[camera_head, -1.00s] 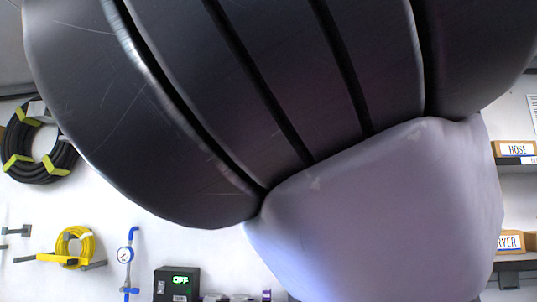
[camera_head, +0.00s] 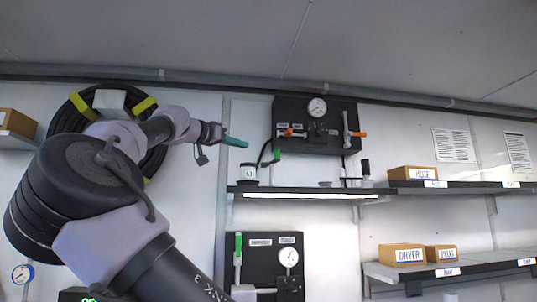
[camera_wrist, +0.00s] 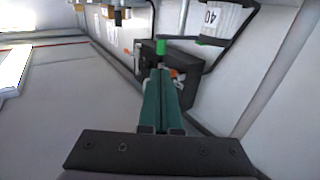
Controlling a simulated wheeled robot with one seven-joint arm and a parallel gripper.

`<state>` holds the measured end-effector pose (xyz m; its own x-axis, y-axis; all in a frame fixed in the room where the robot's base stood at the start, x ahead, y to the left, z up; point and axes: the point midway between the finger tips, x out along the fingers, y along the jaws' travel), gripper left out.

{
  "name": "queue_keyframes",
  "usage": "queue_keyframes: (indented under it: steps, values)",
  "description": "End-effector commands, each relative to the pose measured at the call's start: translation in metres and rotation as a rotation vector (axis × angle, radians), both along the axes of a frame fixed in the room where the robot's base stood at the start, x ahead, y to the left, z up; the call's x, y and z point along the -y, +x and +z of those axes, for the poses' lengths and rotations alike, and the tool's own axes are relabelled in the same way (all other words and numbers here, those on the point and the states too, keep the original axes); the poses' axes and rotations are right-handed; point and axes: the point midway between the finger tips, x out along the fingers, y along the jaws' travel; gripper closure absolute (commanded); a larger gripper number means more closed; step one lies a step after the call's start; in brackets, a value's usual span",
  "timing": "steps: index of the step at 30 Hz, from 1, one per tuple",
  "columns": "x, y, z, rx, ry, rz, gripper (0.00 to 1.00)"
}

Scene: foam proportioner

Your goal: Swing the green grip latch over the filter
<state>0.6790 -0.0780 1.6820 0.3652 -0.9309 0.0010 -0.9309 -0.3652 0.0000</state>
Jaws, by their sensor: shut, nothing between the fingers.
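My gripper (camera_head: 235,141) has teal fingers that are shut and empty, held in the air left of the upper dark panel (camera_head: 317,145). In the wrist view the shut fingers (camera_wrist: 161,76) point toward a small green piece (camera_wrist: 160,47), apart from them as far as I can tell. A green piece also shows below the upper panel's left side in the head view (camera_head: 277,151). A second, upright green grip (camera_head: 238,244) is on the lower dark panel (camera_head: 263,254). I cannot tell which one is the latch, nor pick out the filter for sure.
A white jar (camera_head: 249,172) with a black hose stands on the lit shelf (camera_head: 300,192). The upper panel carries a gauge (camera_head: 317,107) and orange-tipped handles. Boxes labelled HOSE (camera_head: 412,173) and DRYER (camera_head: 402,254) sit on shelves at right. A black hose coil (camera_head: 70,115) hangs behind my arm.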

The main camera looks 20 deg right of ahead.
Motion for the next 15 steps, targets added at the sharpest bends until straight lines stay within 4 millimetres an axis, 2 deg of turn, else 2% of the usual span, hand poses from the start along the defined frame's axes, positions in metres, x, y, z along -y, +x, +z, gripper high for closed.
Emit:
queue_keyframes:
  steps: [4, 7, 15]
  values:
    - [0.006, 0.002, 0.000, -0.001, 0.002, -0.001, 1.00]
    - [0.018, 0.006, 0.000, -0.002, 0.002, -0.003, 1.00]
    - [0.070, 0.026, -0.001, -0.001, 0.004, -0.004, 1.00]
